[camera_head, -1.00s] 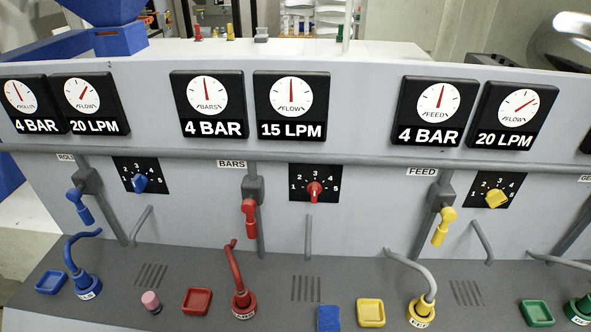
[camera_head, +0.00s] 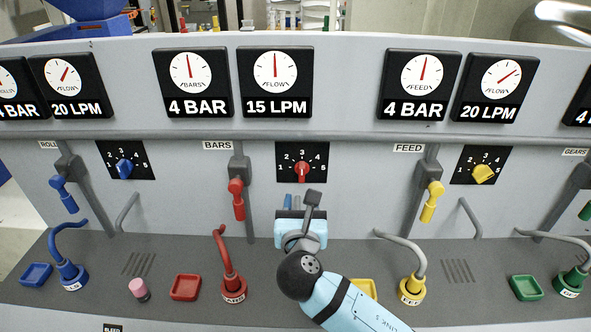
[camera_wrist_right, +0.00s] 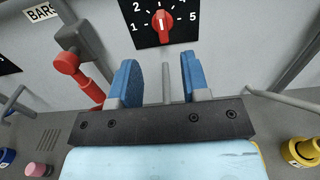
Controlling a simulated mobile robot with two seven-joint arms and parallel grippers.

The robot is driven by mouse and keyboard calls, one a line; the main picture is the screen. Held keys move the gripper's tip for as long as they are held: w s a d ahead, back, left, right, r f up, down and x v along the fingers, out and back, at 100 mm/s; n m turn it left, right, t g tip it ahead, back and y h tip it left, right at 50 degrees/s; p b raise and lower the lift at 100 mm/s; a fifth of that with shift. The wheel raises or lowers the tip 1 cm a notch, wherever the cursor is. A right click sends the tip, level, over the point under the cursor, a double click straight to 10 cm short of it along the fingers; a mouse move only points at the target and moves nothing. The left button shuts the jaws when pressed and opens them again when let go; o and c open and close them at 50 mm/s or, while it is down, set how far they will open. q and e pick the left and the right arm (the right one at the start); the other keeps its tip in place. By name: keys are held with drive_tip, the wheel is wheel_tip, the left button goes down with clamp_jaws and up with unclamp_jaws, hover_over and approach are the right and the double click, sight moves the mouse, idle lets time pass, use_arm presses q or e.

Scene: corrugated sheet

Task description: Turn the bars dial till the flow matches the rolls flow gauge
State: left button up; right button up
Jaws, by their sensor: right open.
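The red bars dial (camera_head: 301,171) sits on a black plate numbered 1 to 5, its pointer upright near 3. It also shows at the top of the right wrist view (camera_wrist_right: 162,24). The bars flow gauge (camera_head: 275,82) reads 15 LPM. The rolls flow gauge (camera_head: 66,85) reads 20 LPM, its needle tilted right. My right gripper (camera_head: 293,202) is just below the bars dial. In the right wrist view its blue fingers (camera_wrist_right: 162,80) are apart and empty, with the dial beyond their tips. My left gripper is out of view.
A red valve handle (camera_head: 237,199) hangs left of my right gripper. Below stand a red hose fitting (camera_head: 233,287) and a red tray (camera_head: 185,287). The blue rolls dial (camera_head: 124,168) and yellow feed dial (camera_head: 483,174) are farther to the sides.

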sight(302, 170)
drive_tip(key=w+p, duration=0.1)
drive_tip(key=w, duration=1.1)
drive_tip(key=shift+w, duration=0.15)
clamp_jaws()
